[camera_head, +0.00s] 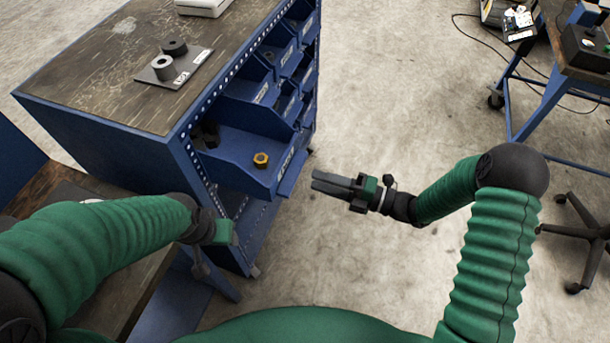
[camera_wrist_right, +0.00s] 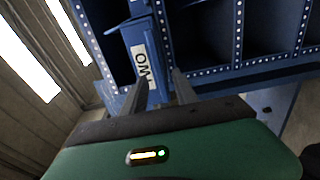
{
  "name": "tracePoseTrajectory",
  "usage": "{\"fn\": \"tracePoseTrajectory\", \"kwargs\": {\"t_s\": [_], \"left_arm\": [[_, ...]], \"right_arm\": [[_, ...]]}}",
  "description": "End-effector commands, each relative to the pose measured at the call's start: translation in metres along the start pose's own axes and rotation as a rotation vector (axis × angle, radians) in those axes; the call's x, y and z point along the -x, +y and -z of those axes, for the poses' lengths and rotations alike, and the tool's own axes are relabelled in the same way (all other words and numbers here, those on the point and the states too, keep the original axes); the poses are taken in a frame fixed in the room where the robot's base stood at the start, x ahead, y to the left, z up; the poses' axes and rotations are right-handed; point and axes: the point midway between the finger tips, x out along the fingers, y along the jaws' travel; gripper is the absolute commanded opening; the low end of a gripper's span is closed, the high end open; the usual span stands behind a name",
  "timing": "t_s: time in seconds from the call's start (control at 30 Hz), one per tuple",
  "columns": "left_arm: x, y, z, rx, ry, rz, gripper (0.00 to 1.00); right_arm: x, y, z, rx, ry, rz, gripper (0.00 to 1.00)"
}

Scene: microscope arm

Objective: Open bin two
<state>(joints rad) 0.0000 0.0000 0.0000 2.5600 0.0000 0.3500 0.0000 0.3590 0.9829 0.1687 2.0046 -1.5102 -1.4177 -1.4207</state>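A blue bin with a white label reading "TWO" (camera_wrist_right: 141,62) is in the right wrist view, in the blue rack. My right gripper (camera_head: 318,181) is open and empty in front of the bins. Its two dark fingers in the right wrist view (camera_wrist_right: 158,88) are apart, with the label between and beyond them; I cannot tell if they touch the bin. In the head view, a blue bin (camera_head: 235,172) sticks out of the rack and holds an orange nut (camera_head: 261,160). My left gripper (camera_head: 222,236) is low beside the cabinet, its fingers not clearly seen.
The blue cabinet (camera_head: 110,142) has a worn top with a grey plate (camera_head: 178,80) carrying two dark round parts. More bins (camera_head: 280,45) line its right face. A blue-framed table (camera_head: 545,100) and a wheeled chair base (camera_head: 585,235) stand right. The floor between is clear.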

Motion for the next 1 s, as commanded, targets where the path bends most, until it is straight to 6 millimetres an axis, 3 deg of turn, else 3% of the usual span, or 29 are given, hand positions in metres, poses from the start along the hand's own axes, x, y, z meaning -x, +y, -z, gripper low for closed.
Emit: {"fn": "tracePoseTrajectory", "kwargs": {"t_s": [0.2, 0.4, 0.57, 1.0], "left_arm": [[-0.001, 0.000, 0.000, 0.000, 0.000, 0.000, 0.52], [-0.001, 0.000, 0.000, 0.000, 0.000, 0.000, 0.52], [-0.001, 0.000, 0.000, 0.000, 0.000, 0.000, 0.52], [0.001, 0.000, 0.000, 0.000, 0.000, 0.000, 0.52]], "right_arm": [[0.066, -0.001, -0.001, -0.002, -0.004, 0.002, 0.35], [0.104, -0.002, -0.001, -0.002, -0.001, 0.002, 0.35], [0.114, -0.002, 0.000, -0.002, 0.000, 0.002, 0.35], [0.111, 0.001, -0.004, -0.010, -0.013, 0.019, 0.35]]}}
